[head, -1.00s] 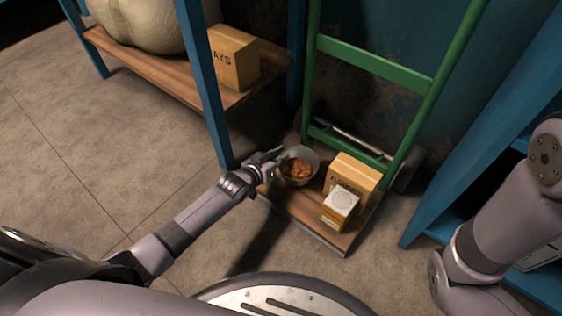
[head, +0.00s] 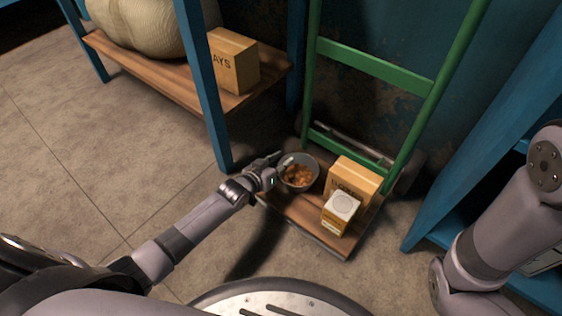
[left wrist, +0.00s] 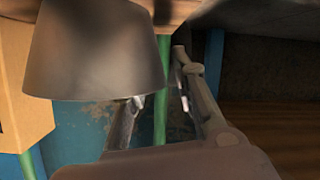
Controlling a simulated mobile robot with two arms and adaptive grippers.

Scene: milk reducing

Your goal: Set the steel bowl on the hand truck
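The steel bowl (head: 312,160), holding orange-brown pieces, sits upright on the wooden platform of the green hand truck (head: 290,208), at its left side. My left gripper (head: 279,160) is at the bowl's left rim, with its fingers spread apart. In the left wrist view the bowl (left wrist: 95,50) appears upside down and close. One finger passes behind its rim, and the other stands apart outside its wall, by the left gripper (left wrist: 160,90). I cannot tell whether either finger touches the bowl. My right gripper is out of view; only part of that arm shows.
A cardboard box (head: 354,180) and a smaller white-topped box (head: 341,208) stand on the platform right of the bowl. A blue-legged wooden shelf (head: 150,70) with a box (head: 233,60) is at left. Another blue shelf (head: 440,200) is at right. The floor at left is clear.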

